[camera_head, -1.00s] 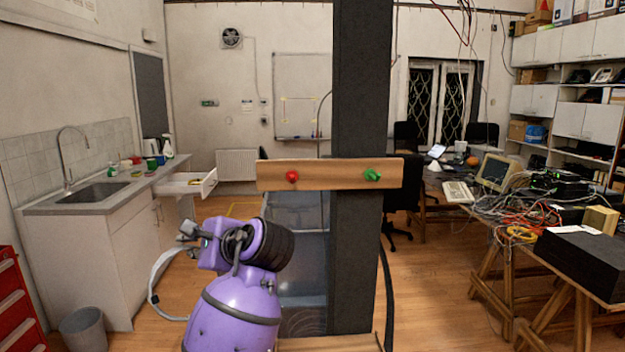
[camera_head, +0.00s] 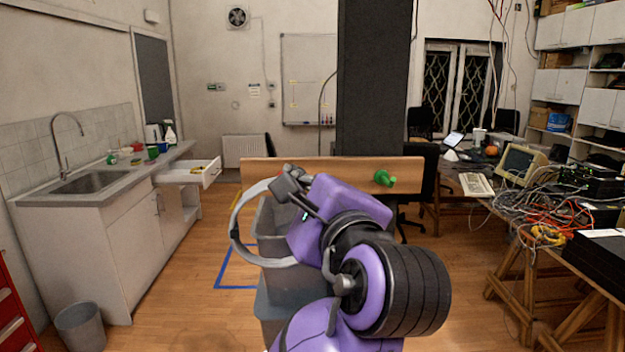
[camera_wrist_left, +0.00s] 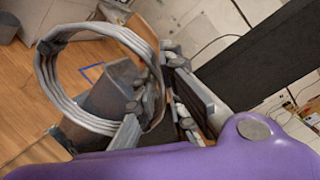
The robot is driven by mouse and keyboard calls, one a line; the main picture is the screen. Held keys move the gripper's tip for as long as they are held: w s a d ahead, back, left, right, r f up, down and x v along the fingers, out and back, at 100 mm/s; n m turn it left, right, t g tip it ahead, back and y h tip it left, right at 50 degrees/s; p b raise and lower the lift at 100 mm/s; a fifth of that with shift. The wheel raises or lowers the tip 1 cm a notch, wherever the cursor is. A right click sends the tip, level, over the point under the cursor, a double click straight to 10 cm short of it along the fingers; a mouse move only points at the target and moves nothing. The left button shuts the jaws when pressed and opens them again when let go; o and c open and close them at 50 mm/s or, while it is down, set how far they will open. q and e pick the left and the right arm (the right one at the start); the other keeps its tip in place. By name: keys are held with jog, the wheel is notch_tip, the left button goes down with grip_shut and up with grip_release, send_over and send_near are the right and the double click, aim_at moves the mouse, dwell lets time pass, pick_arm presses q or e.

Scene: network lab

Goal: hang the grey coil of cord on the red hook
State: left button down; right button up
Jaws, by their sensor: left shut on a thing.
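The grey coil of cord (camera_head: 237,222) is a loop hanging at the left of my left gripper (camera_head: 284,188) in the head view. That gripper is shut on the coil's upper part, in front of the wooden board (camera_head: 263,169). The wrist view shows the coil (camera_wrist_left: 128,40) as several bundled turns, held between the fingers of the left gripper (camera_wrist_left: 155,88). The red hook is not visible; my gripper and arm cover that part of the board. I cannot tell the gap between coil and board. My right gripper is not in view.
A green hook (camera_head: 384,178) sticks out at the board's right. A dark column (camera_head: 372,80) stands behind the board. Grey plastic bins (camera_head: 272,300) stand below. A cable-covered table (camera_head: 560,262) is at the right, a sink counter (camera_head: 120,188) at the left.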

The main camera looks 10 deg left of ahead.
pick_arm(q)
jog(key=shift+w, duration=0.1)
jog(key=shift+x, duration=0.8)
jog(key=shift+w+a+f, duration=0.1)
jog(key=shift+w+a, duration=0.05)
jog(key=shift+w, duration=0.65)
jog(key=w+a+f, duration=0.2)
jog(key=w, duration=0.5)
jog(key=shift+w+f, duration=0.3)
jog(key=shift+f, duration=0.05)
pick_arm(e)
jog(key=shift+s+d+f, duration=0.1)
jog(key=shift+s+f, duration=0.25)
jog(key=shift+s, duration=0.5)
pick_arm(q)
jog(key=shift+a+f, duration=0.1)
jog(key=shift+f, duration=0.1)
